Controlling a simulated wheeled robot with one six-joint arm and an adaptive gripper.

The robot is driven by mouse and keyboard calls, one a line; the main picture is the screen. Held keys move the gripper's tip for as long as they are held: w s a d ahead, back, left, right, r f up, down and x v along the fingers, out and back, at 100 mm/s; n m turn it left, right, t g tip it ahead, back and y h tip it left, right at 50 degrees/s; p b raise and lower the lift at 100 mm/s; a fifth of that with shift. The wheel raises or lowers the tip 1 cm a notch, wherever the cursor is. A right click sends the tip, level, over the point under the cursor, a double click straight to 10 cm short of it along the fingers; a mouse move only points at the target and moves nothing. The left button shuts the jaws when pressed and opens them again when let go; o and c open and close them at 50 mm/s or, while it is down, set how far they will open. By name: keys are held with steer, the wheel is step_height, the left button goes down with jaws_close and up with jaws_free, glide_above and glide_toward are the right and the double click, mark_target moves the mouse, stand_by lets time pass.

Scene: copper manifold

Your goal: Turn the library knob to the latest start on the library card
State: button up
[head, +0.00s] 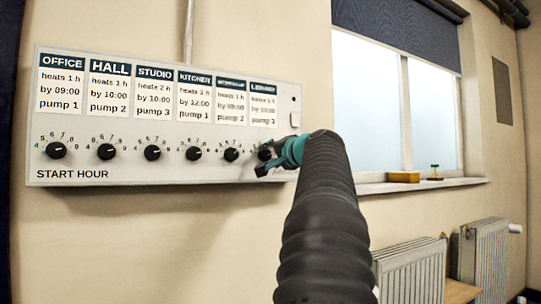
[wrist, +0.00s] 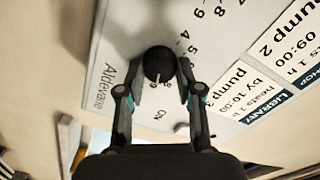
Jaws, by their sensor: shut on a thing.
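The library knob (wrist: 158,62) is a round black knob at the right end of the panel's row. My gripper (wrist: 161,82) is shut on it, one finger on each side. In the head view my gripper (head: 279,156) covers part of the knob and its scale. In the wrist view a light mark shows at the knob's lower edge, close to small numerals; I cannot tell exactly which hour it points to. The library card (head: 263,104) is above the knob. It reads heats 1 h and seems to say by 10:00; it also shows rotated in the wrist view (wrist: 250,92).
The white panel (head: 165,182) carries several other cards and knobs to the left, the workshop knob (head: 231,155) closest. A window sill (head: 420,185) and radiators (head: 410,272) are to the right.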

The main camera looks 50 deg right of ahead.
steer(key=o, duration=1.1)
steer(key=shift+o, duration=0.2)
steer(key=shift+s, duration=0.1)
steer(key=v, duration=1.2)
